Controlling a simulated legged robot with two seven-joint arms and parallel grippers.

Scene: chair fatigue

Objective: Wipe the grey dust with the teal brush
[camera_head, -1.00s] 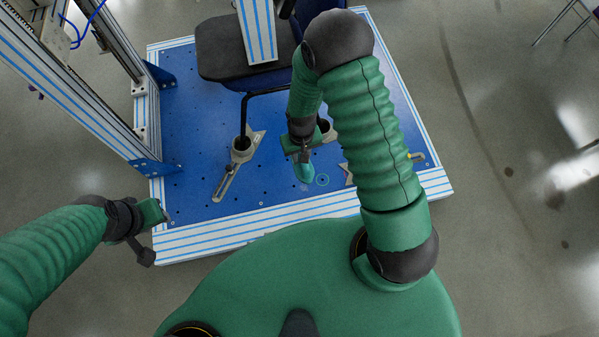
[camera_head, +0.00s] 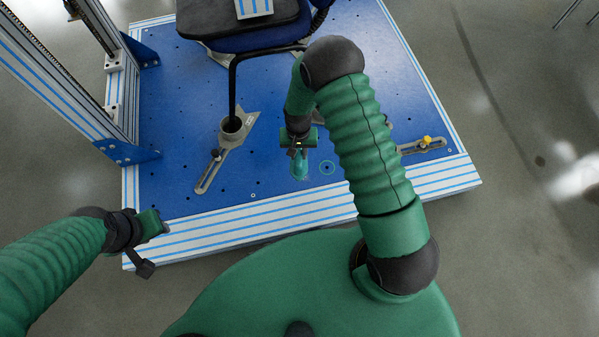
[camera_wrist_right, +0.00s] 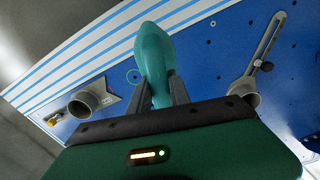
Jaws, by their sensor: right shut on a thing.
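The teal brush (camera_head: 299,170) is held in my right gripper (camera_head: 298,150), low over the blue perforated plate (camera_head: 270,185). In the right wrist view, the brush (camera_wrist_right: 154,50) stands between the two dark fingers of the right gripper (camera_wrist_right: 163,92), its far end toward the striped plate edge. I cannot tell whether its tip touches the plate. I cannot make out grey dust clearly. My left gripper (camera_head: 155,222) is empty near the plate's front left corner; its jaw gap is unclear.
A chair (camera_head: 250,38) stands on the plate behind my right gripper, its leg in a grey cup clamp (camera_head: 232,127). A slotted bracket with a yellow knob (camera_head: 422,145) lies at right. A striped metal frame (camera_head: 60,85) rises at left. The plate's front strip is clear.

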